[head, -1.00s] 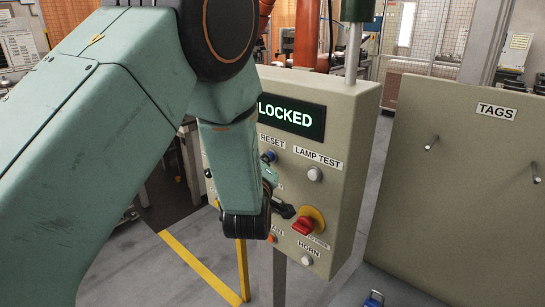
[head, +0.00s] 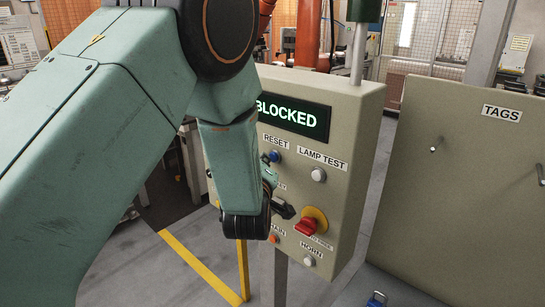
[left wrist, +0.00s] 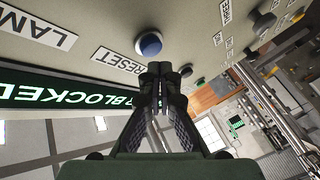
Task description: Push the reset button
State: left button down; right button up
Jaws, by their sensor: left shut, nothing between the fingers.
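The blue round reset button (head: 275,156) sits under its RESET label on the beige control panel (head: 345,130). It also shows in the left wrist view (left wrist: 149,44), just past the fingertips. My left gripper (head: 268,178) is shut and empty, partly hidden behind my wrist, a little below the button in the head view. In the left wrist view, the closed fingertips (left wrist: 166,70) lie beside the button in the picture; I cannot tell whether they touch the panel. The panel's display (head: 292,117) reads BLOCKED in green. My right gripper is not in view.
A white lamp test button (head: 318,174) is right of the reset button. Below are a red handle on a yellow base (head: 307,227) and the horn button (head: 309,262). A board marked TAGS (head: 460,180) with pegs stands to the right.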

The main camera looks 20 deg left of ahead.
pick_arm(q)
jog(key=shift+d, duration=0.1)
jog(key=shift+w+d+r, duration=0.1)
jog(key=shift+w+d, duration=0.2)
jog(key=shift+w, duration=0.05)
jog(key=shift+a, duration=0.1)
jog(key=shift+w+d, duration=0.1)
jog(key=shift+d, duration=0.1)
